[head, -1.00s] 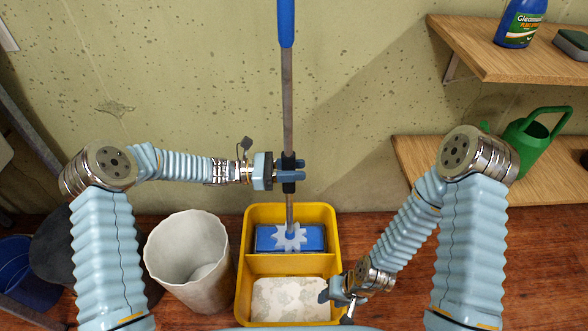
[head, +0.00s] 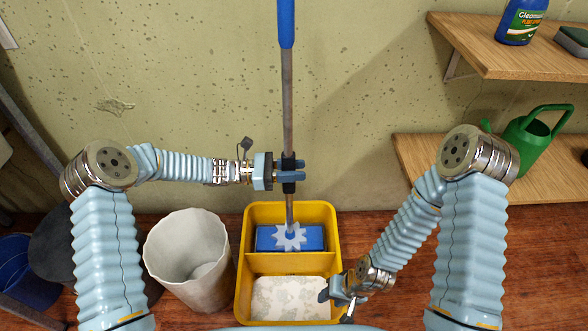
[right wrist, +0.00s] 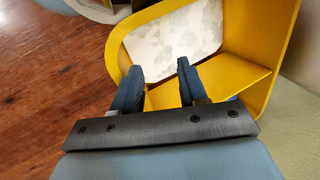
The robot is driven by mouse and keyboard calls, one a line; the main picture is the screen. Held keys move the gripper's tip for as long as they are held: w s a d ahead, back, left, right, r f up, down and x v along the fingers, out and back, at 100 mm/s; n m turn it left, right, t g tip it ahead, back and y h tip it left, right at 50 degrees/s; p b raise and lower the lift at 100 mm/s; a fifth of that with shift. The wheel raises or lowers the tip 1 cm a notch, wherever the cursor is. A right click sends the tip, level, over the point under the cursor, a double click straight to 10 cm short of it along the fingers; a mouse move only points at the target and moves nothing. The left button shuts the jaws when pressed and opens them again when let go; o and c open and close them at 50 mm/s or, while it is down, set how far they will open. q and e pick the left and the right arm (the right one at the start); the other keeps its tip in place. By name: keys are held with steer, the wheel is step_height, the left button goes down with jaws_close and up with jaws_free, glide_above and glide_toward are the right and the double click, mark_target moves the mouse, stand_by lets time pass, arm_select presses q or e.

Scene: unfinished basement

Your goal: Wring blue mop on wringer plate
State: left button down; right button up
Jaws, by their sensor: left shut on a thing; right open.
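The blue mop stands upright, its blue-topped grey handle (head: 287,95) held in my left gripper (head: 290,172), which is shut around it. The blue mop head (head: 310,238) with a light star-shaped joint sits in the back compartment of the yellow bucket (head: 333,225). A pale patterned plate (head: 288,299), likely the wringer plate, fills the front compartment; it also shows in the right wrist view (right wrist: 175,35). My right gripper (head: 326,295) is open and empty at the bucket's right front edge. In the right wrist view its fingers (right wrist: 160,75) point toward the yellow bucket (right wrist: 255,75).
A white bin (head: 160,255) stands just left of the bucket. Two wooden shelves on the right hold a blue spray bottle (head: 520,22), a sponge (head: 573,42) and a green watering can (head: 528,140). A blue bucket (head: 25,275) is at far left. The wall is close behind.

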mark_target(294, 153)
arm_select(q)
steer(key=shift+f, duration=0.35)
stand_by(0.4)
stand_by(0.8)
step_height(294, 153, up, 10)
steer(key=p, duration=0.7)
steer(key=shift+r, duration=0.25)
step_height(294, 153, up, 2)
steer(key=shift+r, duration=1.35)
